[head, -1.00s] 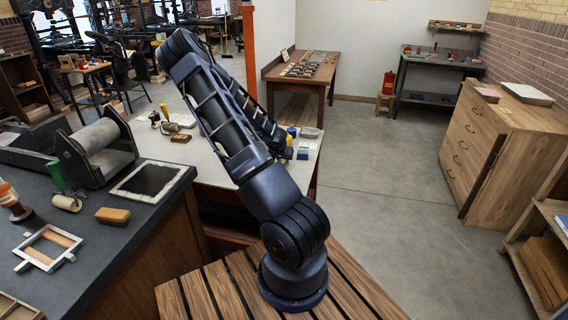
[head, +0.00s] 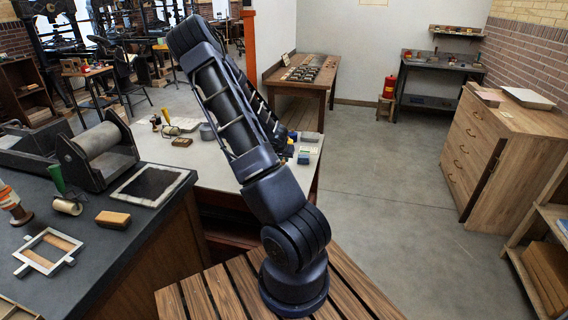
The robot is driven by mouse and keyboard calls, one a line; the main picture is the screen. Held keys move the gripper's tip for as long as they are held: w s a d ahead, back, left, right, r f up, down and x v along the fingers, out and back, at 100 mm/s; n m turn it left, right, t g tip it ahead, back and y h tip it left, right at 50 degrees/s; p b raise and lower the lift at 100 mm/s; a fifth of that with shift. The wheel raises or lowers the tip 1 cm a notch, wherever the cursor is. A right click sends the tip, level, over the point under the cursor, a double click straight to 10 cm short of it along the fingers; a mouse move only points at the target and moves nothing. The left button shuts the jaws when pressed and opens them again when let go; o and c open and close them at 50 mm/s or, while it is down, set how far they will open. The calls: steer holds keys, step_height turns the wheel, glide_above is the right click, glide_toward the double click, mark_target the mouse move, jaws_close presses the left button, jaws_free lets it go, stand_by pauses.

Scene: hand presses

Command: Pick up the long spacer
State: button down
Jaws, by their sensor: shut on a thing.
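My arm rises in front of me and bends over at the top. Its lower forearm and wrist pass behind the upper arm, over the pale-topped table (head: 218,170). My gripper is hidden behind the arm, so neither its fingers nor what is between them shows. I cannot make out a long spacer on the pale table or elsewhere. Part of that table is covered by the arm.
A grey block (head: 309,137) and a small blue item (head: 303,158) are at the pale table's right side. The dark counter (head: 120,245) at left holds a roller press (head: 100,145), an ink slab (head: 150,185) and a frame (head: 48,250). Open floor (head: 390,200) lies right.

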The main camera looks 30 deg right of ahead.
step_height(320, 180, up, 17)
steer(key=shift+f, duration=0.15)
stand_by(1.0)
